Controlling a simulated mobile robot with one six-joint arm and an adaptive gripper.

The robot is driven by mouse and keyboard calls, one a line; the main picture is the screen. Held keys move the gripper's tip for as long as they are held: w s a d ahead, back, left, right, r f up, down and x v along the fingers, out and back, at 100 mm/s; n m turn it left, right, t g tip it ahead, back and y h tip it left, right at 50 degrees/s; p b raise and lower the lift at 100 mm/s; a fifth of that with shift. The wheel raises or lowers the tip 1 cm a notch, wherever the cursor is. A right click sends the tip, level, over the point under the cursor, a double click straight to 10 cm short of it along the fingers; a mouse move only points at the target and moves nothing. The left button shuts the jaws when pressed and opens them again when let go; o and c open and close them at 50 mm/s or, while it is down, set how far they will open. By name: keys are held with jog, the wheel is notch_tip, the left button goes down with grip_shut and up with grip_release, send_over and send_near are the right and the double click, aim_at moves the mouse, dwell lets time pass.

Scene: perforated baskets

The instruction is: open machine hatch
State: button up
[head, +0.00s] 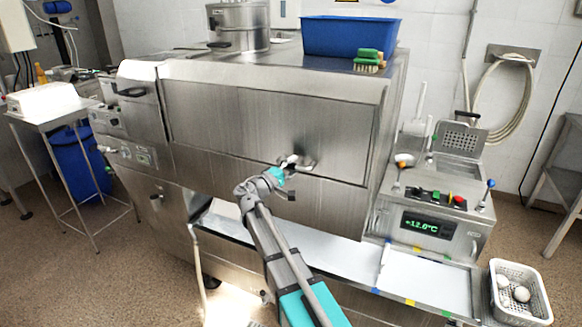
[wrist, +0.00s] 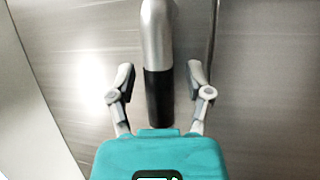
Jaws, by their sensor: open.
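The steel machine's wide front hatch (head: 215,125) looks shut, its panel flush with the body in the head view. A handle (head: 306,162) sticks out near the hatch's lower edge. In the wrist view the handle (wrist: 158,95) shows as a bright metal bar with a black grip. My gripper (head: 281,178) is just in front of the handle. In the wrist view its two fingers (wrist: 160,68) are spread, one on each side of the black grip, with a visible gap on both sides. Whether anything touches the handle in depth I cannot tell.
A blue bin (head: 350,36) and a green brush (head: 367,59) stand on the machine's top. Below the hatch runs a pale tray (head: 425,281). A control box (head: 428,226) and a white perforated basket (head: 541,307) are at right. A side table (head: 47,118) is at left.

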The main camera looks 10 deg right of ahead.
grip_shut()
jog(key=shift+a, duration=0.3)
jog(key=shift+d, duration=0.2)
jog(key=shift+s+d, duration=0.1)
jog(key=shift+d, duration=0.05)
